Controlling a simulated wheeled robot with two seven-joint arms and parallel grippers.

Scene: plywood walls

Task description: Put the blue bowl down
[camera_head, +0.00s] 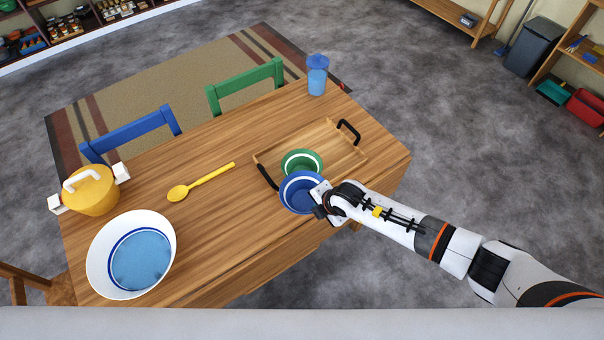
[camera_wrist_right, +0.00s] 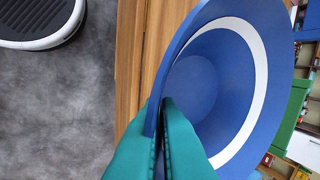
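The blue bowl (camera_head: 298,190) with a white band inside is at the near edge of the wooden tray, in front of the green bowl (camera_head: 300,161). In the right wrist view the blue bowl (camera_wrist_right: 200,90) fills the middle. My right gripper's teal fingers (camera_wrist_right: 163,108) are shut on its rim, one on each side of the wall. In the head view my right gripper (camera_head: 319,200) is at the bowl's right side, its fingers mostly hidden. I cannot tell whether the bowl touches anything beneath it. My left gripper is not in view.
The wooden tray (camera_head: 341,147) with black handles has free room at its right. A yellow spoon (camera_head: 203,181), a large white bowl (camera_head: 103,257), a yellow pot (camera_head: 91,194) and a blue cup (camera_head: 317,80) stand elsewhere on the table (camera_head: 225,230).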

